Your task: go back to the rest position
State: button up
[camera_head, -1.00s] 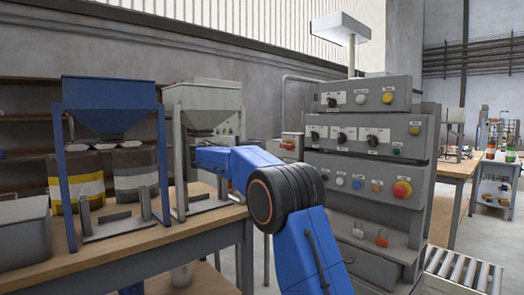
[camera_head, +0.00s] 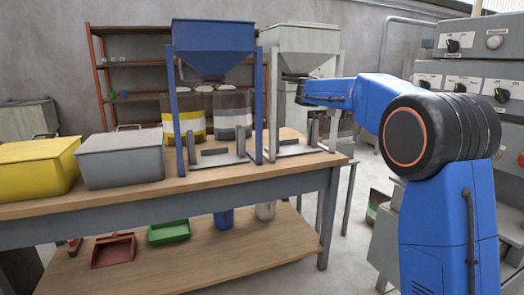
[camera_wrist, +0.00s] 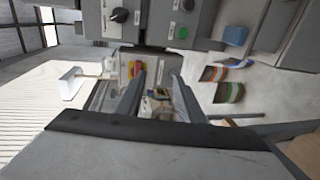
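My blue arm crosses the right of the head view, its far end in front of the pale grey hopper (camera_head: 300,39). The gripper itself is not clear there. In the wrist view my gripper (camera_wrist: 157,92) shows two dark grey fingers standing apart, with nothing seen held between them. Beyond the fingers are the grey control panel's knobs and a red button on yellow (camera_wrist: 135,69).
The workbench (camera_head: 240,181) carries a blue hopper stand (camera_head: 213,47), a yellow bin (camera_head: 38,168) and a grey bin (camera_head: 120,160). Red and green dustpans lie on its lower shelf. The control panel (camera_head: 470,75) stands at the right. Grey floor shows between.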

jog(key=s+f+m+g+y, duration=0.1)
jog(key=s+f+y, duration=0.45)
jog(key=s, duration=0.95)
jog(key=s+f+y, duration=0.2)
jog(key=s+f, duration=0.6)
jog(key=s, duration=0.8)
jog(key=s+a+f+m+y, duration=0.1)
jog(key=s+a+f+y, duration=0.2)
jog(key=s+f, duration=0.6)
jog(key=s+a+f+m+y, duration=0.2)
jog(key=s+a+f, duration=0.6)
jog(key=s, duration=0.8)
notch_tip(320, 180, down, 2)
jog(key=shift+y, duration=1.05)
